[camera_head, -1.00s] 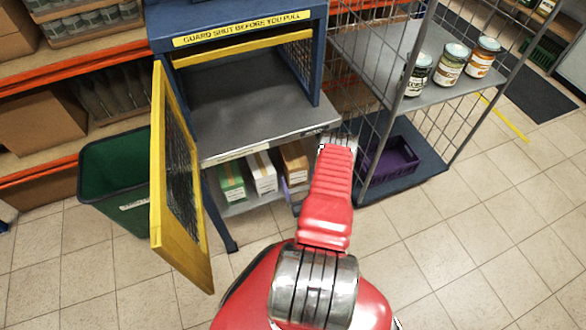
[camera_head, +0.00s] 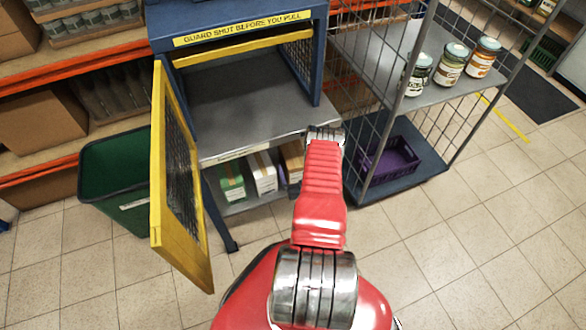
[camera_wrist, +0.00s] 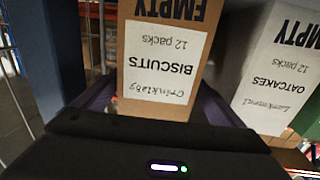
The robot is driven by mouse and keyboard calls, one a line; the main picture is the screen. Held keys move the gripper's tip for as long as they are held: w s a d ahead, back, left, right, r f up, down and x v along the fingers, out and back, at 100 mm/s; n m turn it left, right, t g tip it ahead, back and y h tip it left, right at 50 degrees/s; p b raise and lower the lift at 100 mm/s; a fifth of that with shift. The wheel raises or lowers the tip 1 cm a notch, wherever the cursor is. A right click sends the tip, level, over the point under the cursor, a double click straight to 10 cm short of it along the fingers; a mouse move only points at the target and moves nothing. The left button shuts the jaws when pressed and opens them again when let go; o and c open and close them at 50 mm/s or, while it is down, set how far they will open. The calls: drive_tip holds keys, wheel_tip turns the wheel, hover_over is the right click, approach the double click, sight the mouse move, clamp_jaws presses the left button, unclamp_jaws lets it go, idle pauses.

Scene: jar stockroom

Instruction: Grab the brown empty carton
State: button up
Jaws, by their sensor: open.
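The brown carton (camera_head: 292,158) stands on the low shelf under the grey bench, at the right end of a row, partly hidden by my arm in the head view. In the wrist view the brown carton (camera_wrist: 165,62) fills the middle, upside down, with a white BISCUITS label and the word EMPTY. My gripper (camera_wrist: 157,102) is open and faces it, with dark purple fingers showing at its left and right sides. How deep the carton sits between them I cannot tell. The head view hides the fingers.
A white OATCAKES carton (camera_wrist: 278,65) stands close beside the brown one; a green carton (camera_head: 231,183) is farther left. The bench top (camera_head: 240,105) is above. A yellow mesh guard door (camera_head: 181,185) hangs open. A wire cage (camera_head: 373,130) with a purple crate (camera_head: 391,160) stands right.

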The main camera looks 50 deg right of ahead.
sight(295, 155)
drive_tip(key=x, duration=0.4)
drive_tip(key=shift+d+r, duration=0.1)
drive_tip(key=shift+d, duration=0.15)
drive_tip(key=c, duration=1.4)
drive_tip(key=shift+r, duration=0.15)
drive_tip(key=shift+c, duration=0.2)
drive_tip(key=shift+r, duration=0.6)
drive_tip(key=shift+s+a+r, duration=0.2)
drive_tip(key=shift+s+r, duration=0.1)
drive_tip(key=shift+r, duration=0.2)
drive_tip(key=shift+s+a+r, duration=0.15)
drive_tip(key=shift+s+r, duration=0.15)
drive_tip(key=shift+r, duration=0.15)
drive_tip(key=v, duration=1.6)
drive_tip(key=shift+s+a, duration=0.2)
drive_tip(key=shift+s, duration=0.1)
